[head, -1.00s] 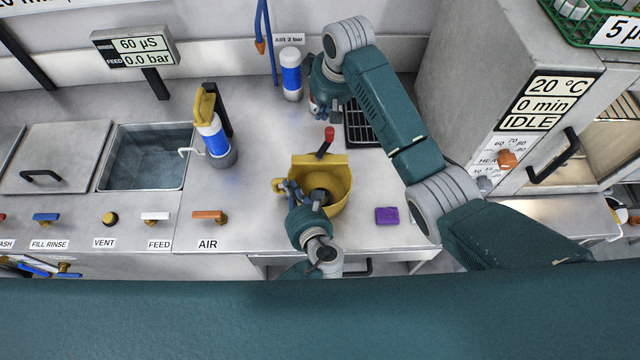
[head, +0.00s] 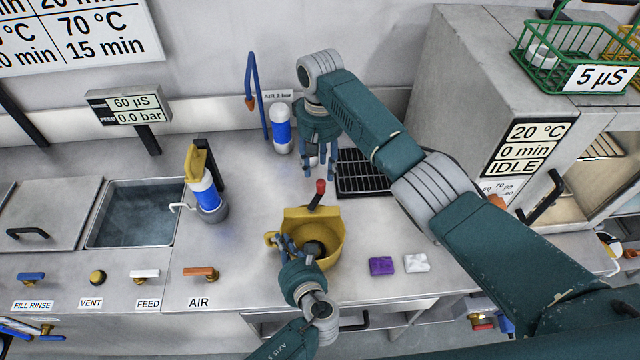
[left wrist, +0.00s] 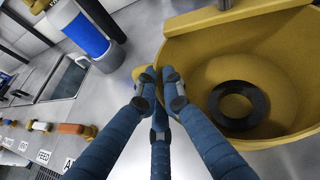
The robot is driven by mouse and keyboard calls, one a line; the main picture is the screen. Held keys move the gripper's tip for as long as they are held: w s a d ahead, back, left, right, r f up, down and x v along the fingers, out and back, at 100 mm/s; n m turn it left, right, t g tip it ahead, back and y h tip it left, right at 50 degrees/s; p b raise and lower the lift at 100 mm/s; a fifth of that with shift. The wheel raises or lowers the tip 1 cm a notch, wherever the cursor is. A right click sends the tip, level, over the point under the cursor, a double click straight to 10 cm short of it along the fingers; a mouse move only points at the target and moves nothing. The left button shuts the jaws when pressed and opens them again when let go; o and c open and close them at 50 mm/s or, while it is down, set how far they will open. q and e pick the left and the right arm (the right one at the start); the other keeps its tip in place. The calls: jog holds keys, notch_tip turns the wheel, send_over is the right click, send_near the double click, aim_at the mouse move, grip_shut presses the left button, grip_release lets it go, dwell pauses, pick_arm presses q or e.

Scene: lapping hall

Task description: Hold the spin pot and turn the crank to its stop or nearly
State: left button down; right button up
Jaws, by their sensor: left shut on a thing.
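The spin pot (head: 331,243) is a yellow bowl on the steel bench, with a dark ring inside, also seen in the left wrist view (left wrist: 196,105). Its crank, with a red knob (head: 320,186), rises at the pot's back edge. My left gripper (head: 285,243) is shut on the yellow lug at the pot's left side. In the left wrist view its blue fingers (left wrist: 158,78) close over the lug and hide most of it. My right gripper (head: 321,167) hangs behind the crank, fingers down and apart, seemingly empty, not touching the knob.
A blue-and-white bottle (head: 280,130) stands behind, left of my right gripper. Another bottle in a holder (head: 207,195) stands left of the pot. A black grate (head: 362,172) lies behind right. A purple block (head: 380,265) and a white one (head: 416,262) lie right of the pot.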

aim_at(319, 181)
notch_tip(319, 181, down, 8)
dwell(0.5)
grip_shut()
jog(key=shift+a, duration=0.1)
